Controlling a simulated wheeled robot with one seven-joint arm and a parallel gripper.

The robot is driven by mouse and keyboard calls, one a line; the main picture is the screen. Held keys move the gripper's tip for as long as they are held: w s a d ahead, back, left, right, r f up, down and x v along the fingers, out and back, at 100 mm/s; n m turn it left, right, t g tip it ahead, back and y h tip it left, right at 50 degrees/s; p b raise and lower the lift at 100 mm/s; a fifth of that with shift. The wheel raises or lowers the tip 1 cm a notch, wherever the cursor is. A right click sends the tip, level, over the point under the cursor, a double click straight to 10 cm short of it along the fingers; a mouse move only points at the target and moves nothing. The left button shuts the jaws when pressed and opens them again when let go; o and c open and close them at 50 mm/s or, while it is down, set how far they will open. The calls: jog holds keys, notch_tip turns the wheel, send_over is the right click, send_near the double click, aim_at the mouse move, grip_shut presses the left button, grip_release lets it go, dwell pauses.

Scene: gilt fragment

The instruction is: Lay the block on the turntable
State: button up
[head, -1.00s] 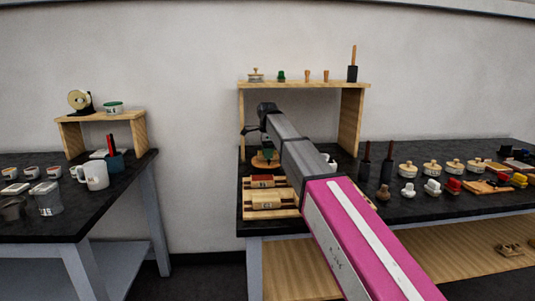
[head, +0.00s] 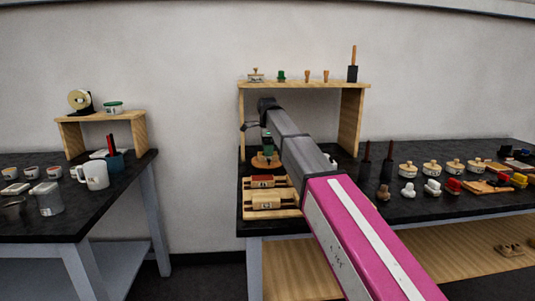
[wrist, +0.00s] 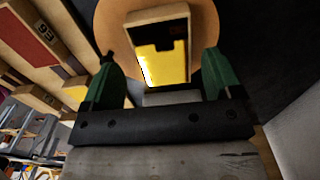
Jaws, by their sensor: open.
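The turntable (head: 259,163) is a round orange-brown disc on the right-hand bench, under the wooden shelf. It also shows in the wrist view (wrist: 112,25). The block (wrist: 164,62) is wooden with a bright yellow face and a small dark mark. In the wrist view it lies on the disc, with disc showing around its far end. My gripper (wrist: 160,60) is open, its green fingers apart on either side of the block with gaps between. In the head view my gripper (head: 266,143) is above the turntable, and the block is too small to make out.
Wooden racks with labelled blocks (head: 268,203) lie just in front of the turntable. A wooden shelf (head: 300,85) with stamps stands over it. Dark-handled tools (head: 387,162) and several knobbed pieces (head: 432,168) stand to the right. Another bench with mugs is at left.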

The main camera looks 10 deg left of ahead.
notch_tip(320, 180, up, 10)
dwell(0.4)
dwell(1.0)
